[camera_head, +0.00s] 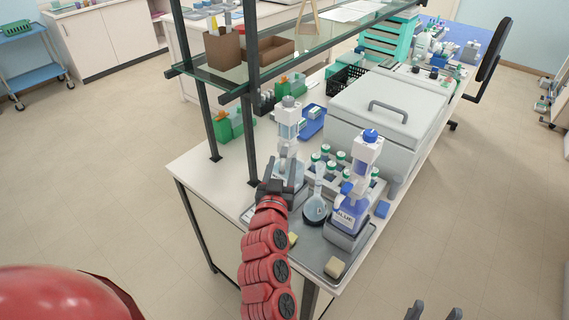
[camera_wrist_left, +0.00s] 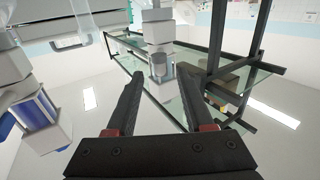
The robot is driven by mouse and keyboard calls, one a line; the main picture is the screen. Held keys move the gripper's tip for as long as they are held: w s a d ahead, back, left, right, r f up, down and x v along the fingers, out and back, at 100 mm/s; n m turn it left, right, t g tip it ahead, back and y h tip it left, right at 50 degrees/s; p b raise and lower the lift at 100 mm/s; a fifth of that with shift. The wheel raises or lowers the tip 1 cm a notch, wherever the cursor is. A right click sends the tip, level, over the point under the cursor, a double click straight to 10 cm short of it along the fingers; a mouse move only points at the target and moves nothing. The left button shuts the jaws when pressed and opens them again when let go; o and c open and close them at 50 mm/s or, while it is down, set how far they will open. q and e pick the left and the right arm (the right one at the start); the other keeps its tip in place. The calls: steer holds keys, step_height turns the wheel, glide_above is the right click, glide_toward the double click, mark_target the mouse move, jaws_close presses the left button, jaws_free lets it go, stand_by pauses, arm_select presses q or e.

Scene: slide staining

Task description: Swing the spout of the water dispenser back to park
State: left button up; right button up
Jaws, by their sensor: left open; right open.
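I cannot tell for certain which part is the spout. My right gripper (camera_head: 433,312) is open and empty at the bottom edge of the head view.
The dispenser labelled BLUE (camera_head: 350,212) stands to the right on the tray (camera_head: 318,255), with a round flask (camera_head: 316,208) between. Several green-capped bottles (camera_head: 325,160) stand behind. A black shelf post (camera_head: 252,120) rises close to the left. A large grey lidded box (camera_head: 385,112) is behind.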

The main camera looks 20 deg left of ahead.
mark_target(283, 157)
arm_select(q)
steer(key=shift+w+a+r+p, duration=0.1)
steer(key=shift+w+a+p, duration=0.1)
steer(key=shift+w, duration=0.65)
steer(key=shift+w+a+p, duration=0.15)
steer(key=shift+w+a, duration=0.05)
steer(key=shift+w, duration=0.6)
steer(key=shift+w+a+r+p, duration=0.1)
steer(key=shift+w+a+p, duration=0.1)
steer(key=shift+w, duration=0.65)
steer(key=shift+f, duration=0.1)
steer(key=shift+c, duration=0.3)
jaws_close()
